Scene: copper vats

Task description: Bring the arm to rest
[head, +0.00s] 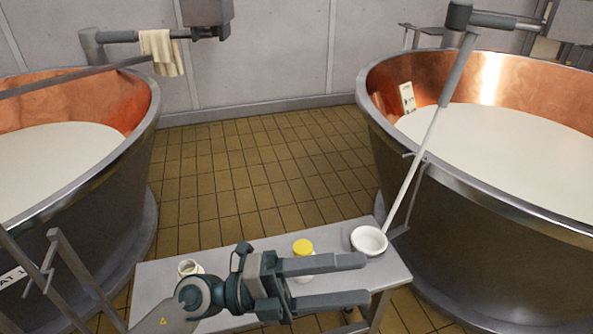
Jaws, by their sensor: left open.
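My left arm comes in from the lower left over a small grey table (157,284). My left gripper (362,279) is open, its two fingers pointing right with nothing between their tips. A yellow-capped white jar (303,246) stands on the table behind the upper finger, its lower part mostly hidden by the gripper. A white bowl (369,241) stands at the table's right end, just beyond the upper fingertip. A small pale open jar (190,267) stands at the left, partly hidden by my arm. My right gripper is not in view.
Large copper-lined vats of white liquid stand at the left (60,160) and right (480,190). A long pale pole (418,155) leans from the right vat's arm down beside the bowl. A cloth (160,52) hangs from a bar. Tiled floor (260,170) between the vats is clear.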

